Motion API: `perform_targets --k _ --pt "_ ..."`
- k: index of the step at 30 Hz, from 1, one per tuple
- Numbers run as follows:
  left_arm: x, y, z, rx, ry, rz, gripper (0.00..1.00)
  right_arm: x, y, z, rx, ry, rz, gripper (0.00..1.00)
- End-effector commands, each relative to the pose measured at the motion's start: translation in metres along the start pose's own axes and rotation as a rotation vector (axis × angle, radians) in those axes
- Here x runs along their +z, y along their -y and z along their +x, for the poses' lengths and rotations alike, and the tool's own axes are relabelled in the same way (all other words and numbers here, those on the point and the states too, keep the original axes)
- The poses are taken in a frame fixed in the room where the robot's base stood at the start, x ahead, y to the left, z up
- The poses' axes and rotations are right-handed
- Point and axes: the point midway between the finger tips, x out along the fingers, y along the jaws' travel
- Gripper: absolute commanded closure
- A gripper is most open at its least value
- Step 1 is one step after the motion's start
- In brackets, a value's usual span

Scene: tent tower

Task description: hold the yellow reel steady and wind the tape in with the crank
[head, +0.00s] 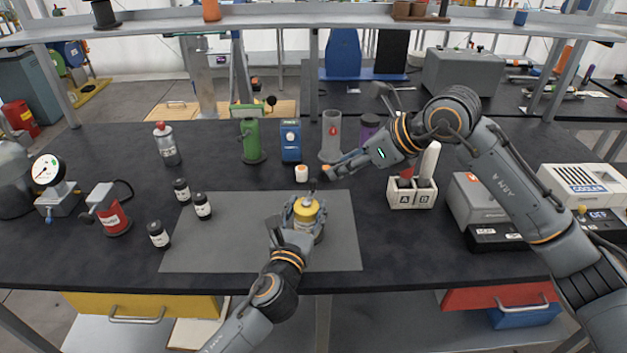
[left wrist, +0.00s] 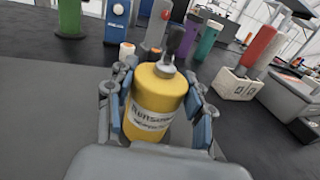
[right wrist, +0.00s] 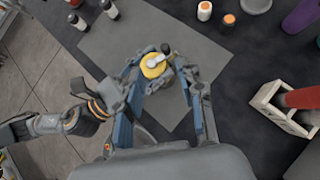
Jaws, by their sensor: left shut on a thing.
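The yellow reel (head: 306,210) stands upright on the grey mat (head: 220,245), a label on its side. My left gripper (head: 304,216) is shut around its body; the left wrist view shows the yellow reel (left wrist: 155,103) between the fingers. On its top sits a crank (left wrist: 170,58) with a grey arm and a dark upright knob; the crank also shows in the right wrist view (right wrist: 160,59). My right gripper (head: 332,170) is above and behind the reel in the head view. Its fingers are apart in the right wrist view, with nothing seen gripped. No tape can be made out.
Small dark bottles (head: 203,206) stand at the mat's left side. An orange-topped white pot (head: 301,173) is close behind the reel. A white A/B holder (head: 405,196) stands to the right. The mat's front and right parts are clear.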

Motion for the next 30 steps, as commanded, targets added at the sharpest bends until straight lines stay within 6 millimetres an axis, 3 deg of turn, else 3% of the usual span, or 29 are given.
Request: perform_targets --k 5,15,21,30 --pt "0.0 0.0 0.0 -0.001 0.0 0.0 1.0 -0.003 0.006 0.011 -0.021 -0.021 -0.011 0.62" --pt "0.0 0.0 0.0 -0.001 0.0 0.0 1.0 -0.004 0.006 0.077 -0.018 -0.019 -0.007 0.62" --pt "0.0 0.0 0.0 -0.001 0.0 0.0 1.0 -0.004 0.007 0.106 -0.019 -0.018 -0.008 0.62" --pt "0.0 0.0 0.0 0.0 0.0 0.0 1.0 -0.004 0.008 0.118 -0.021 -0.018 -0.01 0.62"
